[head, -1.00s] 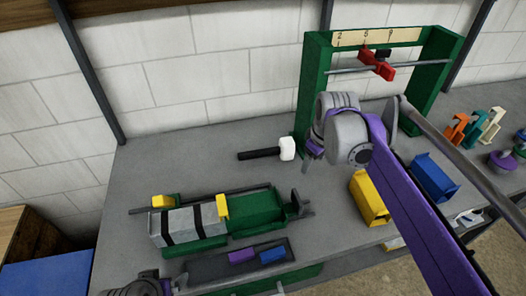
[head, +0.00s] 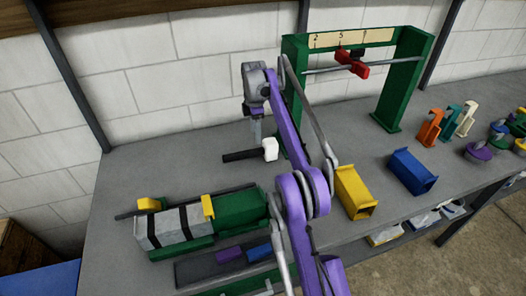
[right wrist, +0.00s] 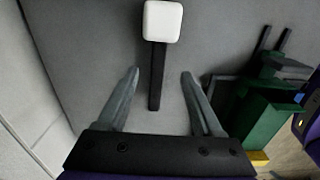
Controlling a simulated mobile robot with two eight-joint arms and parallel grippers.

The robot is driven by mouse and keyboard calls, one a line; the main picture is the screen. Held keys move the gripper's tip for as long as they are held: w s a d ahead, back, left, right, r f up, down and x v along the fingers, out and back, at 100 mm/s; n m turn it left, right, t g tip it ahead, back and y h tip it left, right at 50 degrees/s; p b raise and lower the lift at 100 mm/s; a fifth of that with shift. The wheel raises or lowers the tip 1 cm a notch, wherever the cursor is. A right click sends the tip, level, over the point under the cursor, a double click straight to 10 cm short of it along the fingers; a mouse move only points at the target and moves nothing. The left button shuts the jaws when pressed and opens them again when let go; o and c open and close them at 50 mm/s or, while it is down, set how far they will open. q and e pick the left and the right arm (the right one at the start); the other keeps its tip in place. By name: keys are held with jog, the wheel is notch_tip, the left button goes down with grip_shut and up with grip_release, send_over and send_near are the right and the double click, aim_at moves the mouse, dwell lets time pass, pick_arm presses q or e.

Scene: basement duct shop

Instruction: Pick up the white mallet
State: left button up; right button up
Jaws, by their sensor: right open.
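The white mallet lies on the grey bench, its white head (head: 270,149) to the right and its black handle (head: 240,155) to the left. In the right wrist view the white head (right wrist: 162,21) is at the top and the black handle (right wrist: 157,78) reaches down between the fingers. My right gripper (head: 256,138) is above the mallet in the head view. In the right wrist view my right gripper (right wrist: 160,75) is open and empty, one finger on each side of the handle, apart from it. My left gripper is not in view.
A green frame (head: 292,95) with a red clamp (head: 350,64) stands right of the mallet. A green and grey fixture (head: 240,208) is in front. A yellow bin (head: 352,190) and a blue bin (head: 411,170) stand to the right. Bare bench surrounds the mallet's left side.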

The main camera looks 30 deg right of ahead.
aim_at(257, 150)
notch_tip(257, 150, down, 5)
jog(key=shift+s+b, duration=0.1)
jog(key=shift+b, duration=0.5)
jog(key=f, duration=0.4)
jog(key=shift+d+f+b, duration=0.2)
jog(key=shift+f+b, duration=0.15)
jog(key=shift+f, duration=0.05)
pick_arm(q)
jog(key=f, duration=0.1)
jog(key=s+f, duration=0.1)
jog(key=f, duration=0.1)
pick_arm(e)
jog(key=shift+w, duration=0.2)
grip_shut()
